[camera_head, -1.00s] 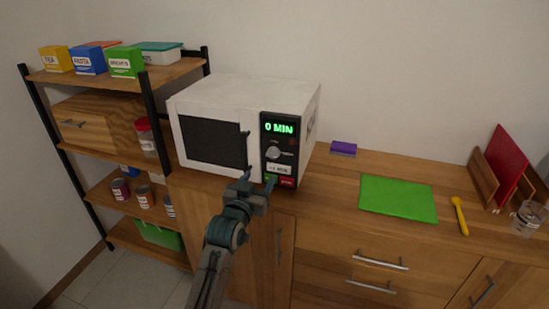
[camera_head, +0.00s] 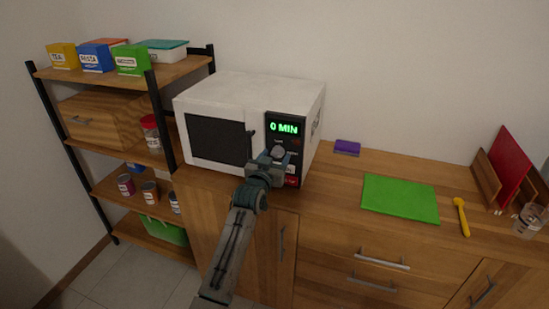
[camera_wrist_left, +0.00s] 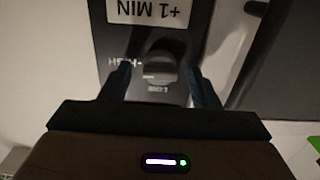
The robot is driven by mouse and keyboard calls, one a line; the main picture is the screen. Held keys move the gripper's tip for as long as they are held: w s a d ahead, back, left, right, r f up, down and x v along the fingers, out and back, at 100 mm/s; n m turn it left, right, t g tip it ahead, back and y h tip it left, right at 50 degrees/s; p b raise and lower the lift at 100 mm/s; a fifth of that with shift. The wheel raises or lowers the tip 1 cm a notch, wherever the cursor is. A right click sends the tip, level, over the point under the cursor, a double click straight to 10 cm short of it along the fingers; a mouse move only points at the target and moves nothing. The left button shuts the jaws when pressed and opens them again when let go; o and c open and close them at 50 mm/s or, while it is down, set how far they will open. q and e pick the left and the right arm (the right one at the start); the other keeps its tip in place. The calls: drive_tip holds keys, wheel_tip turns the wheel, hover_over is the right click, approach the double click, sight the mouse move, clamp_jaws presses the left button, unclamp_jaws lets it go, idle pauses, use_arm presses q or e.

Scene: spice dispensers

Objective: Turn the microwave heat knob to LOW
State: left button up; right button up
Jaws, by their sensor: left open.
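The white microwave (camera_head: 245,88) stands on the counter, its dark control panel at the right showing "0 MIN". The round grey heat knob (camera_head: 279,150) is on the panel below the display, partly hidden by my gripper. In the left wrist view, which shows the panel upside down, the knob (camera_wrist_left: 159,66) is below the "+1 MIN" label, with small blurred lettering around it. Its setting is not clear. My left gripper (camera_head: 272,157) is open at the panel. Its fingers (camera_wrist_left: 161,75) stand on either side of the knob; I cannot tell whether they touch it. My right gripper is out of view.
The microwave door handle (camera_head: 252,145) is left of the panel. A shelf unit (camera_head: 160,75) with boxes and jars stands at the left. A purple sponge (camera_head: 346,146), green board (camera_head: 400,198) and yellow spoon (camera_head: 461,215) lie on the counter at the right.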

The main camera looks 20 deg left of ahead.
use_arm(q)
drive_tip(key=shift+c, duration=0.8)
drive_tip(key=c, duration=0.8)
